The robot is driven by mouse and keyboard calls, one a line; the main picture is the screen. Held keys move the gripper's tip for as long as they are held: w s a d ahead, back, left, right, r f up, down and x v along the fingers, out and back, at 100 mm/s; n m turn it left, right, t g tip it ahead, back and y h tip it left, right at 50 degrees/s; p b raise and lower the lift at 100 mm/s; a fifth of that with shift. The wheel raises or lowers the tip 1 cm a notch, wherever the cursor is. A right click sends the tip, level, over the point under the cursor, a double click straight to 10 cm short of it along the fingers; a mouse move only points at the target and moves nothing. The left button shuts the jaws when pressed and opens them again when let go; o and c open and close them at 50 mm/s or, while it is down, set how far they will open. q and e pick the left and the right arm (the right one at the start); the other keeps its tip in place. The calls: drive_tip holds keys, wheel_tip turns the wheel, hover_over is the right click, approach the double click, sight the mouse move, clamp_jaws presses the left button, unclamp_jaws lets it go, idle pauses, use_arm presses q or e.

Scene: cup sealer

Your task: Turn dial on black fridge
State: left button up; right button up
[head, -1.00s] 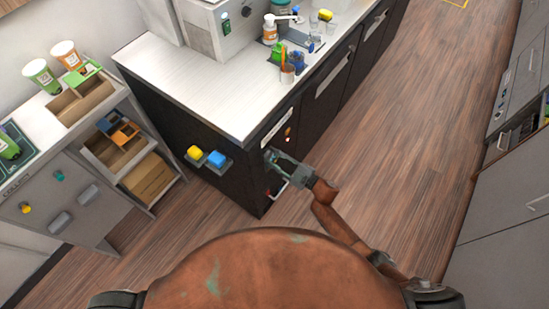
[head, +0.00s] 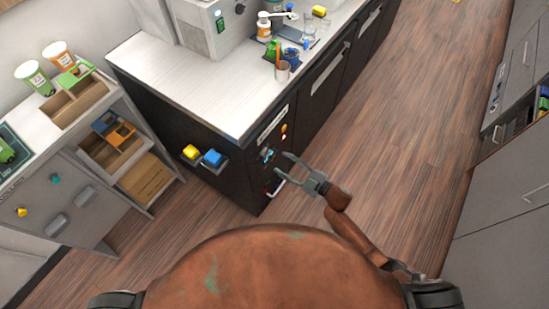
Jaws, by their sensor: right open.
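The black fridge (head: 240,178) stands under the white counter, its front facing right. A small blue-grey dial (head: 267,154) sits on its front near the corner, below a light panel and glowing indicator lights (head: 284,132). My right gripper (head: 282,168) is open and empty, just right of the fridge front, with its fingers pointing left toward the dial area. A small gap seems to show between the fingers and the dial. The dial's exact angle is too small to tell. My left gripper is not in view.
A yellow block (head: 191,152) and a blue block (head: 212,158) stick out from the fridge's side. Bottles and cups stand on the white counter (head: 190,80). A grey shelf unit with wooden boxes (head: 75,101) stands at left. The wooden floor (head: 400,150) at right is clear.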

drive_tip(key=v, duration=0.5)
idle(0.4)
